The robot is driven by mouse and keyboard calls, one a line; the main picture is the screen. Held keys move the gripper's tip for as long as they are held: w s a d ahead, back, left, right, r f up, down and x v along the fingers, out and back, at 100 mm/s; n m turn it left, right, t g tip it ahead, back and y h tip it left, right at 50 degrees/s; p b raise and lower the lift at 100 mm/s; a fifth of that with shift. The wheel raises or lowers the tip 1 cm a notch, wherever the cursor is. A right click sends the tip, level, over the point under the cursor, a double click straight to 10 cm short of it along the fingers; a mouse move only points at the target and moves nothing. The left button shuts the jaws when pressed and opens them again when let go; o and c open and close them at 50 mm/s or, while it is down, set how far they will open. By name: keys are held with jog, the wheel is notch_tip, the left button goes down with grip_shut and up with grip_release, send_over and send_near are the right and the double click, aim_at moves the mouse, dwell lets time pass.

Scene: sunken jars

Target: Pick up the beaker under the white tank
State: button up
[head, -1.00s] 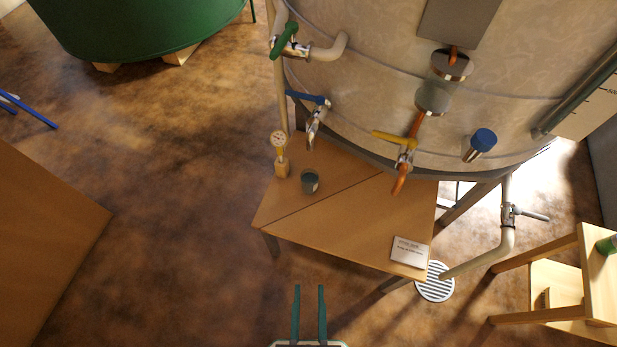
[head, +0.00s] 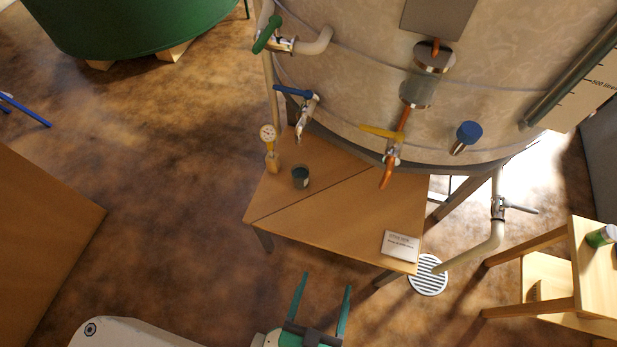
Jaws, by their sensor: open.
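The beaker (head: 300,177) is a small dark grey-green cup standing upright on the wooden table (head: 340,215). It is near the table's left side, below the blue-handled tap of the white tank (head: 370,90). My gripper (head: 326,282) is at the bottom middle of the head view, with two green fingers spread apart and nothing between them. It is in front of the table's near edge, well short of the beaker.
A gauge on a small block (head: 270,148) stands left of the beaker. Taps with blue (head: 293,92), green (head: 267,35) and yellow (head: 382,132) handles jut from the tank. A white card (head: 400,246) lies at the table's front right. A wooden stool (head: 590,265) stands at the right.

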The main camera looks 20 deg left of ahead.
jog(key=w+a+f+g, duration=0.1)
jog(key=w+a+f, duration=0.2)
jog(key=w+f, duration=0.55)
jog(key=n+g+y, duration=0.1)
jog(key=n+y, duration=0.2)
jog(key=y, duration=0.1)
send_near(298, 169)
jog(key=s+d, duration=0.2)
jog(key=s, duration=0.1)
jog(key=s+d, duration=0.2)
jog(key=s, duration=0.1)
jog(key=s+d+f, duration=0.1)
jog(key=s+d, duration=0.1)
jog(key=s, duration=0.2)
jog(key=shift+d, duration=0.4)
jog(key=w+a+n+y, duration=0.1)
jog(key=w, duration=0.2)
jog(key=w+a+n+y, duration=0.1)
jog(key=w, duration=0.3)
jog(key=w+a+n+g+y, duration=0.1)
jog(key=w+a, duration=0.1)
jog(key=w, duration=0.2)
jog(key=shift+w+a+r+n+y, duration=0.1)
jog(key=shift+w+r+n+y, duration=0.05)
jog(key=shift+r+n+y, duration=0.15)
jog(key=x, duration=0.4)
jog(key=shift+w+a+f, duration=0.2)
jog(key=shift+w, duration=0.1)
jog(key=shift+x, duration=2.85)
jog(key=shift+s+a, duration=0.1)
